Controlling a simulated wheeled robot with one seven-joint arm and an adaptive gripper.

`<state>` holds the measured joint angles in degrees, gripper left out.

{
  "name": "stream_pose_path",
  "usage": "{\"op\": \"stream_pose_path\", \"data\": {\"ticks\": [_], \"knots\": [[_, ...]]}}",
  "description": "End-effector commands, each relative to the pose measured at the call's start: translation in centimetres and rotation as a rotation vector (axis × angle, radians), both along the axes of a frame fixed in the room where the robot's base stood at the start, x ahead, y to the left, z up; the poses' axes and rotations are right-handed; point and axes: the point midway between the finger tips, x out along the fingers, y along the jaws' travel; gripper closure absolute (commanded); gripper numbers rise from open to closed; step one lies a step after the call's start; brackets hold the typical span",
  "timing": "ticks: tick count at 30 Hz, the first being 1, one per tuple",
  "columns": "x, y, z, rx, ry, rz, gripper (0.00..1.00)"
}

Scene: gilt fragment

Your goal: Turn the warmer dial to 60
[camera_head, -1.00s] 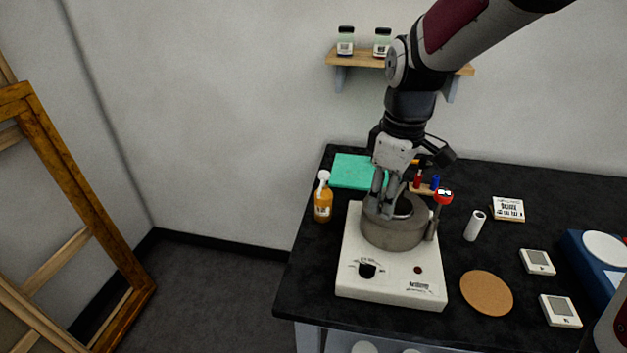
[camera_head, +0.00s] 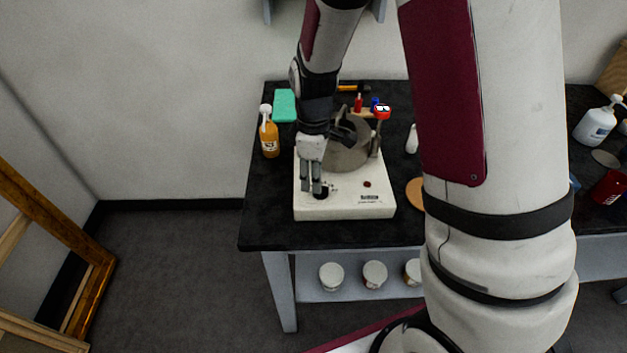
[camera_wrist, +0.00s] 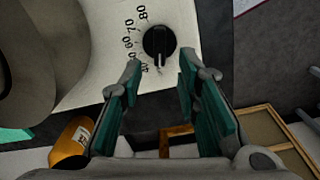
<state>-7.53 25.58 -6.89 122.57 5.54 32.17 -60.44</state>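The warmer (camera_head: 345,208) is a white box on the black table, with a grey metal pot (camera_head: 349,155) on top. Its black dial (camera_head: 321,193) is on the front left of its top panel. In the wrist view the dial (camera_wrist: 159,42) shows clearly, with a printed scale of numbers up to 80 on its left side. A pale mark shows at its lower edge, near the 40 end; the exact setting is hard to read. My gripper (camera_head: 311,188) points down at the dial. In the wrist view my gripper (camera_wrist: 160,70) is open, its tips just short of the dial, one towards each side.
An orange pump bottle (camera_head: 269,139) stands left of the warmer. A cork mat (camera_head: 415,193) lies to the right, partly behind my arm. A green pad (camera_head: 285,106) lies behind the bottle.

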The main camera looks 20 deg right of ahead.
Motion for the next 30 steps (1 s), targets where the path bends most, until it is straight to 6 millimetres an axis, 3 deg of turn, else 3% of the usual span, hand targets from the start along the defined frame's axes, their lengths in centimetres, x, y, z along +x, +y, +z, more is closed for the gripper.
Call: {"op": "stream_pose_path", "data": {"ticks": [6, 16, 20, 30], "knots": [[0.0, 0.0, -1.9, 0.001, 0.001, -0.001, 0.7], [0.0, 0.0, -2.2, 0.001, -0.001, -0.001, 0.7], [0.0, 0.0, -2.1, 0.001, -0.001, -0.001, 0.99], [0.0, 0.0, -2.1, 0.001, -0.001, -0.013, 1.0]]}}
